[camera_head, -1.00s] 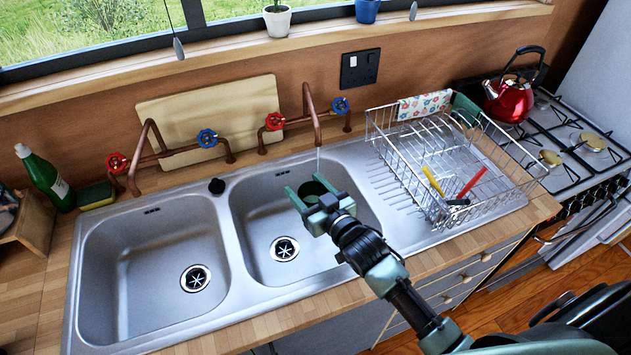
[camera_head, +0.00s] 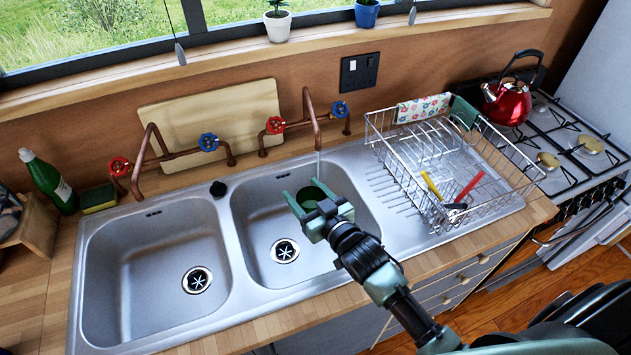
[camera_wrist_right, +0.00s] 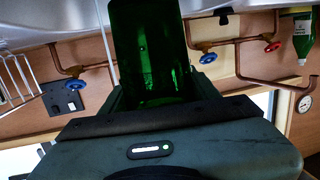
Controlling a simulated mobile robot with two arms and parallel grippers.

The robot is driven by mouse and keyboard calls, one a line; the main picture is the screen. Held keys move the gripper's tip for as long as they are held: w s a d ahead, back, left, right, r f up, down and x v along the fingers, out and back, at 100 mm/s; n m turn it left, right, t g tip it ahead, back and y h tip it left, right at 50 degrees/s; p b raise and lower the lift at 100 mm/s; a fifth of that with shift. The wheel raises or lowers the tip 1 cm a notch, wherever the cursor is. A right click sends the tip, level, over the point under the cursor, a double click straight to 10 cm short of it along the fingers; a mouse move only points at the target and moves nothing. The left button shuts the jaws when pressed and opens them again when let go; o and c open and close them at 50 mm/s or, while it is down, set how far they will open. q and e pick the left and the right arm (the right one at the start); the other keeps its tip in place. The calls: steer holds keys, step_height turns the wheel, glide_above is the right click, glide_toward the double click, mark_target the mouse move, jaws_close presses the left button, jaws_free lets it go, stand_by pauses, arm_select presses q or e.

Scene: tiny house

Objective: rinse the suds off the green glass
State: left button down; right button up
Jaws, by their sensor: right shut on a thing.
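The green glass (camera_head: 317,190) is in my right gripper (camera_head: 316,203), held over the right basin (camera_head: 262,215). My right gripper is shut on the glass, with its fingers on either side. A thin stream of water (camera_head: 318,163) falls from the right copper tap (camera_head: 311,112) at the glass. In the right wrist view, which looks upside down, the glass (camera_wrist_right: 150,50) shows dark green and see-through, and the stream (camera_wrist_right: 104,38) runs close beside it. I cannot make out suds on the glass. My left gripper is not in view.
The left basin (camera_head: 150,270) is empty. A wire dish rack (camera_head: 440,190) with red and yellow utensils stands right of the sink. A green bottle (camera_head: 48,182) and a sponge (camera_head: 98,198) are at the left. A red kettle (camera_head: 507,101) sits on the stove.

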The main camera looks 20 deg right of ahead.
mark_target(311, 210)
steer(key=shift+s+a+r+p, duration=0.5)
steer(key=shift+s+r+p, duration=0.25)
steer(key=shift+r+p, duration=0.05)
steer(key=shift+s+a+r+p, duration=0.5)
steer(key=shift+s+r+p, duration=0.25)
steer(key=shift+p, duration=0.05)
